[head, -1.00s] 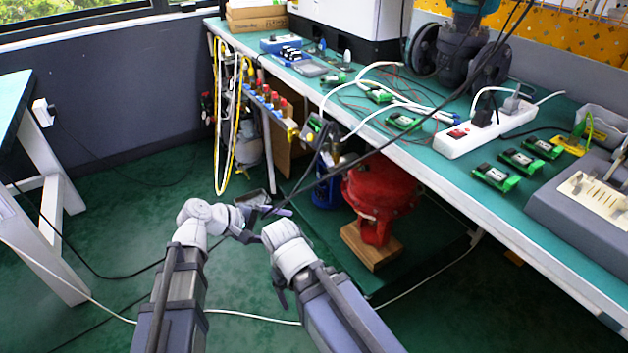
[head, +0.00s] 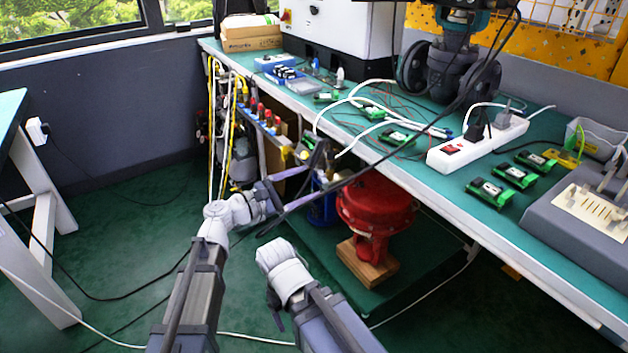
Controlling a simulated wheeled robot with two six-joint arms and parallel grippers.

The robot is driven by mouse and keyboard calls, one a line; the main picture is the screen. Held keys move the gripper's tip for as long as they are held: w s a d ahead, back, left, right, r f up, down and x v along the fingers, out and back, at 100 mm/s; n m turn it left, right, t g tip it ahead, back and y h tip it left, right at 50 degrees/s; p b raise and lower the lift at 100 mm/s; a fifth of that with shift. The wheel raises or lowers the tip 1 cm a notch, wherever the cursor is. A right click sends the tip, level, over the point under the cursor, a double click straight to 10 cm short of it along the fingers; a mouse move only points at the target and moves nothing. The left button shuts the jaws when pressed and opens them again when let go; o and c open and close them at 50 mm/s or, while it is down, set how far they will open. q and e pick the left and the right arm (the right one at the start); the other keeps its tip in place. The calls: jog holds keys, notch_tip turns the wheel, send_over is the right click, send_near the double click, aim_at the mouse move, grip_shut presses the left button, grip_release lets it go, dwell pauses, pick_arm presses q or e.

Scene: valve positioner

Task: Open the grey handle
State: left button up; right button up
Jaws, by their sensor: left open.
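My left gripper (head: 296,183) is open and empty. It reaches toward the valve row (head: 262,116) on the bench front, below and to the right of it, and looks apart from it. The valve row carries several small red and yellow parts. I cannot make out a grey handle among them; it is too small or hidden. My right arm is bent low in the front middle; its gripper is not visible.
The green bench (head: 470,215) runs along the right with green modules and a white power strip (head: 477,142). A red actuator (head: 376,205) stands on a wooden block under it. Black cables cross near my left gripper.

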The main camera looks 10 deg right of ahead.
aim_at(320, 178)
pick_arm(q)
jog(key=shift+x, duration=1.6)
grip_shut()
